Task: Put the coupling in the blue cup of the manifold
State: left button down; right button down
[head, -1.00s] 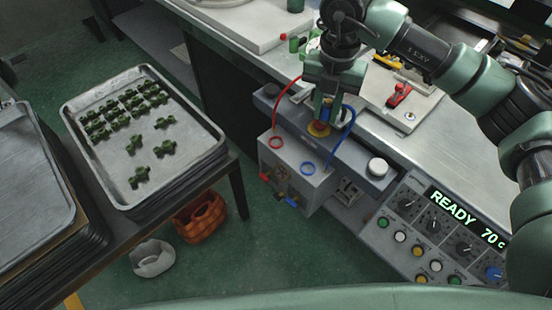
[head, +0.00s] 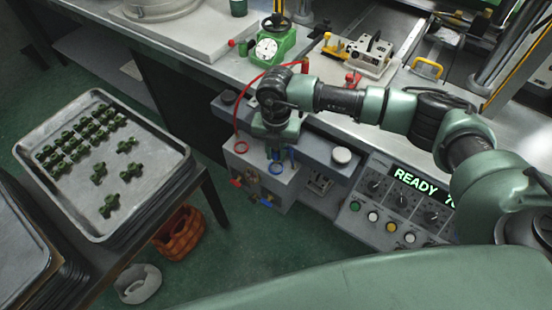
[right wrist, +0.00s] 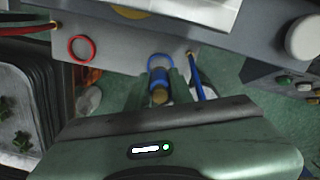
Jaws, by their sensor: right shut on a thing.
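The manifold (head: 262,184) is a grey box on the front of the bench, with a red-ringed cup (head: 240,147) and a blue-ringed cup (head: 276,168) on top. My right gripper (head: 274,154) is over the manifold, close to the blue cup. In the right wrist view its fingers are shut on the coupling (right wrist: 160,94), a small brass and blue piece. The blue cup (right wrist: 160,61) shows just beyond the fingertips, roughly in line with the coupling. A gap between coupling and cup cannot be judged. The gripper mostly hides the coupling in the head view. My left gripper is out of view.
A blue hose (right wrist: 201,78) runs beside the fingers. A red hose (head: 237,117) arches behind the red cup. A control panel (head: 400,205) reading READY stands right of the manifold. At left, a tray (head: 150,200) holds several green parts. An orange basket (head: 180,232) sits on the floor.

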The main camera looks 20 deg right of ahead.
aim_at(276, 169)
notch_tip(276, 169, down, 4)
jog(key=shift+r, duration=0.2)
jog(key=shift+f, duration=0.2)
jog(key=shift+f, duration=0.2)
jog(key=c, duration=1.2)
grip_release()
jog(key=shift+c, duration=0.2)
jog(key=shift+r, duration=0.15)
